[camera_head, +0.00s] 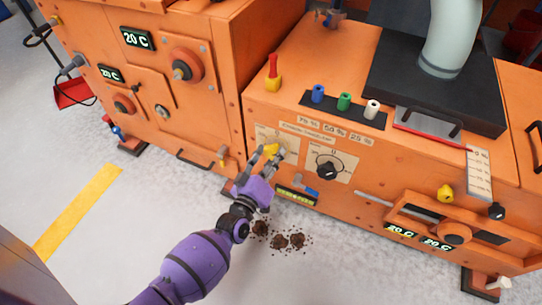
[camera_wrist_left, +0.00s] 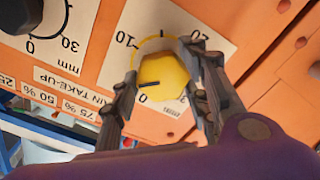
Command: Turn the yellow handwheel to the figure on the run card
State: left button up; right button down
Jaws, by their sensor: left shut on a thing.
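The yellow handwheel (camera_head: 271,149) sits on a pale dial plate on the front of the orange machine. My left gripper (camera_head: 268,155) is shut on it, with one finger on each side. In the left wrist view the handwheel (camera_wrist_left: 163,82) shows between the fingers of my gripper (camera_wrist_left: 166,95). Its dark pointer line points left in that view, toward the left finger. The figures 10 and 20 show on the dial plate (camera_wrist_left: 215,45); the fingers cover part of the scale. I cannot pick out a run card with a readable figure. My right gripper is not in view.
A black knob (camera_head: 327,169) on a similar plate is right of the handwheel. Blue, green and white plugs (camera_head: 344,101) stand above, near percent labels. A red-and-yellow lever (camera_head: 273,73) is at the upper left. Brown spills (camera_head: 280,241) lie on the floor.

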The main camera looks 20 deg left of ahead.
pick_arm(q)
jog(key=m+p, duration=0.2)
jog(key=m, duration=0.3)
jog(key=shift+d, duration=0.15)
jog(key=m+p, duration=0.1)
jog(key=m, duration=0.4)
jog(key=shift+f, duration=0.1)
dwell(0.3)
jog(key=o, duration=1.1)
